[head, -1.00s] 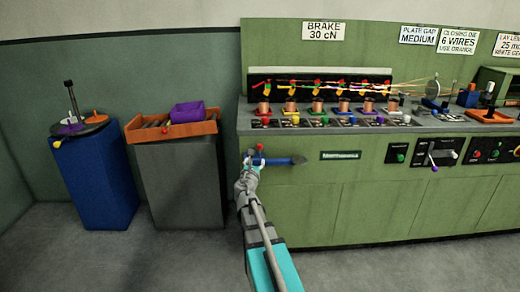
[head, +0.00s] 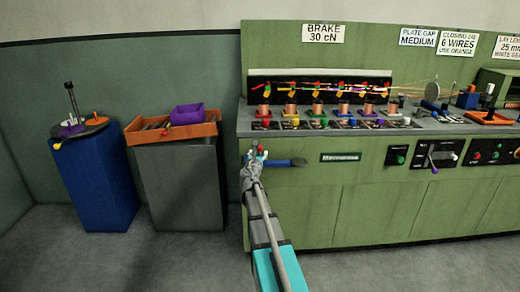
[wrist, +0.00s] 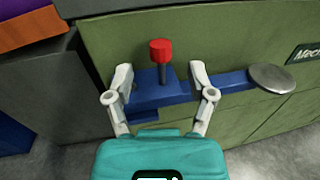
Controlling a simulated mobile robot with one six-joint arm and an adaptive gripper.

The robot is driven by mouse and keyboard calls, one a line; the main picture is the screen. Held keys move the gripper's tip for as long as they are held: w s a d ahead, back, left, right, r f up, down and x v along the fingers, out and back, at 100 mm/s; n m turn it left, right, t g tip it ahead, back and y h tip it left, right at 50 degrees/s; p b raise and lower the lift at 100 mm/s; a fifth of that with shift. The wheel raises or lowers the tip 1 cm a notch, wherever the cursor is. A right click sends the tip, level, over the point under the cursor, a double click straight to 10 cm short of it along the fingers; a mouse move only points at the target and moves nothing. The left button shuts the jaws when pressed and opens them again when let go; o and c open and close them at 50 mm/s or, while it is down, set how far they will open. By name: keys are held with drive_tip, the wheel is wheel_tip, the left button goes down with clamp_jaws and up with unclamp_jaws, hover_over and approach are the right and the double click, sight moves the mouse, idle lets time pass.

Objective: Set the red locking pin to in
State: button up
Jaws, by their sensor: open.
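The red locking pin (wrist: 161,51) has a red knob on a dark stem. It stands upright in a blue bracket (wrist: 154,92) on the front of the green machine, and the stem shows above the bracket. My gripper (wrist: 160,80) is open, with one finger on each side of the pin's stem and bracket and a gap on both sides. In the head view the red knob (head: 260,149) shows just above my gripper (head: 255,158). The lower end of the pin is hidden inside the bracket.
A blue arm with a grey round pad (wrist: 272,78) runs right from the bracket. A grey cabinet with an orange tray (head: 172,132) and a blue stand (head: 95,185) are to the left. The green machine (head: 370,205) fills the right. The floor in front is clear.

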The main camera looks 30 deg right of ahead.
sight(260, 150)
drive_tip(key=shift+x, duration=2.6)
clamp_jaws()
